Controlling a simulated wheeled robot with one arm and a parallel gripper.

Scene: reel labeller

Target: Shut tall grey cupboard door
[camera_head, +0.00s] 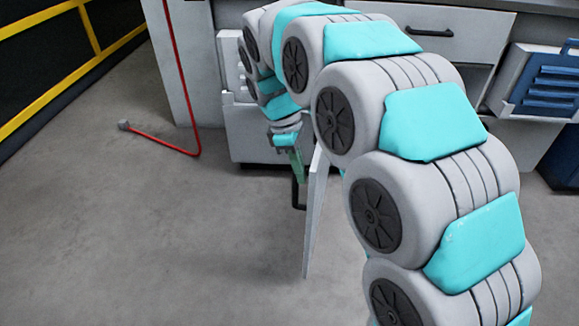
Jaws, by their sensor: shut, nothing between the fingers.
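The light grey cupboard door (315,208) stands open, swung out toward me and seen almost edge-on. A black bar handle (298,192) is on its left side. My gripper (297,172) points down at the handle's upper end, on the left of the door. Its green fingers are shut and empty. I cannot tell whether they touch the handle or the door. The light grey cupboard front (255,135) is behind my gripper. My arm hides much of the cupboard and the right part of the door.
A red pole or hose (178,85) runs down and along the floor to a small grey end at left. Drawers (420,32) and a blue-and-white unit (545,82) stand at right. A yellow-framed dark barrier (60,60) is at far left.

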